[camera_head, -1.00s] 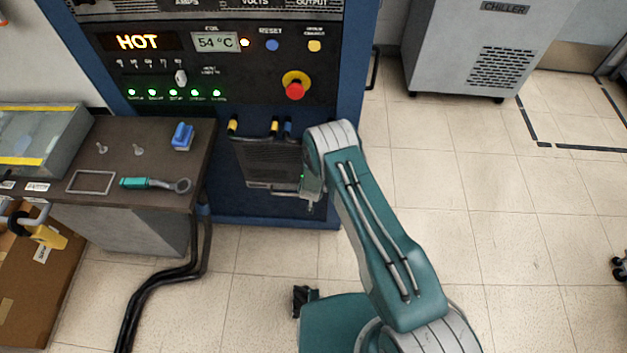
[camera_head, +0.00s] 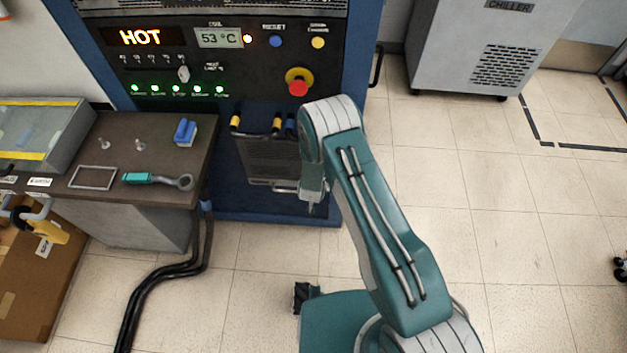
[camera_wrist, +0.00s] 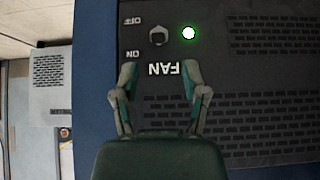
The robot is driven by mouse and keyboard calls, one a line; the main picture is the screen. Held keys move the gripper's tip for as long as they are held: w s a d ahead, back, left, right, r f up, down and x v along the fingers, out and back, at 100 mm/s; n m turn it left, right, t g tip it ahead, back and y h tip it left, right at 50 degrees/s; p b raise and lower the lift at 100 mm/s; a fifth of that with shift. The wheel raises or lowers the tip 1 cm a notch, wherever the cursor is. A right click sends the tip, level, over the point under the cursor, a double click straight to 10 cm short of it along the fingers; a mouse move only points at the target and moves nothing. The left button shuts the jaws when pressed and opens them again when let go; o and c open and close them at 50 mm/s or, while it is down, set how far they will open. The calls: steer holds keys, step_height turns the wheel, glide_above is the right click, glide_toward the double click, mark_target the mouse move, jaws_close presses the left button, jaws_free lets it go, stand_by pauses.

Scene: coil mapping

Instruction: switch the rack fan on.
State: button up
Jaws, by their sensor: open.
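The fan switch (camera_wrist: 158,36) is a small dark toggle on the rack's dark panel. The wrist view shows its labels upside down, with OFF above it, ON below it and FAN (camera_wrist: 173,69) further down. I cannot tell which way its lever points. A green light (camera_wrist: 188,33) glows beside the switch. My gripper (camera_wrist: 160,72) is open and empty, its fingertips apart on either side of the FAN label, below the switch in the picture. In the head view my arm hides the switch and most of my gripper.
The rack (camera_head: 215,115) shows HOT (camera_head: 139,38) and 53 °C (camera_head: 219,38), with a red stop button (camera_head: 298,87). A bench (camera_head: 125,180) with a tool (camera_head: 158,180) stands left, and a chiller (camera_head: 470,55) stands at the back right. Dark cables cross the floor; the floor at right is mostly clear.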

steer(key=v, duration=0.5)
steer(key=shift+s, duration=0.1)
stand_by(0.4)
